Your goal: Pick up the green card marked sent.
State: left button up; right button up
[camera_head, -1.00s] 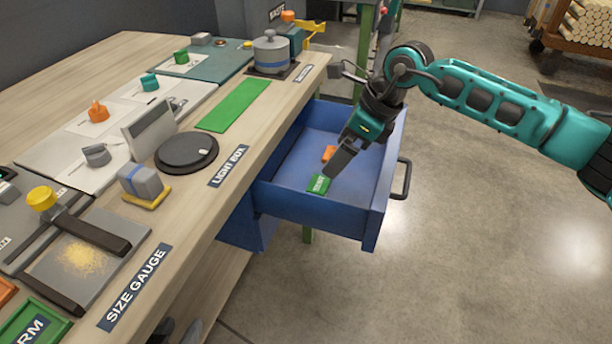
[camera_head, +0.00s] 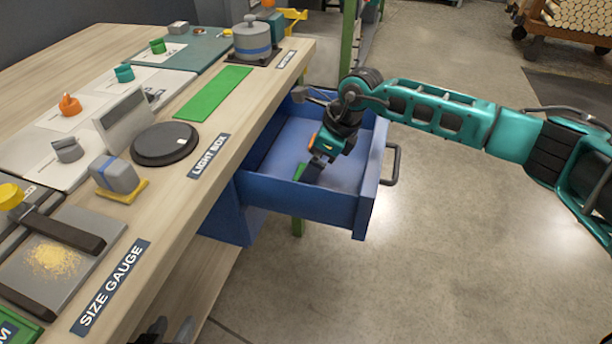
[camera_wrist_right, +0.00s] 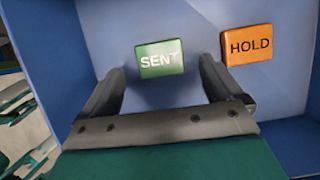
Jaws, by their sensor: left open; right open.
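The green card marked SENT (camera_wrist_right: 160,60) lies on the floor of the open blue drawer (camera_head: 275,195). In the head view only a green sliver of the card (camera_head: 299,171) shows beside my right gripper (camera_head: 310,173). That gripper points down into the drawer. In the right wrist view its two fingers (camera_wrist_right: 162,68) are apart and empty, with the card showing between and just beyond their tips. I cannot tell the remaining height. My left gripper (camera_head: 168,332) shows partly as dark fingers at the bottom edge of the head view, away from the drawer.
An orange card marked HOLD (camera_wrist_right: 248,45) lies right of the green card, close to the right fingertip. The drawer's walls surround both cards. The workbench (camera_head: 225,150) with a green strip (camera_head: 213,92) and a black disc (camera_head: 165,144) stands to the left.

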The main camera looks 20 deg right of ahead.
jog(key=x, duration=0.2)
jog(key=shift+w+f, duration=0.1)
jog(key=shift+f, duration=0.2)
jog(key=shift+c, duration=0.2)
jog(key=c, duration=1.1)
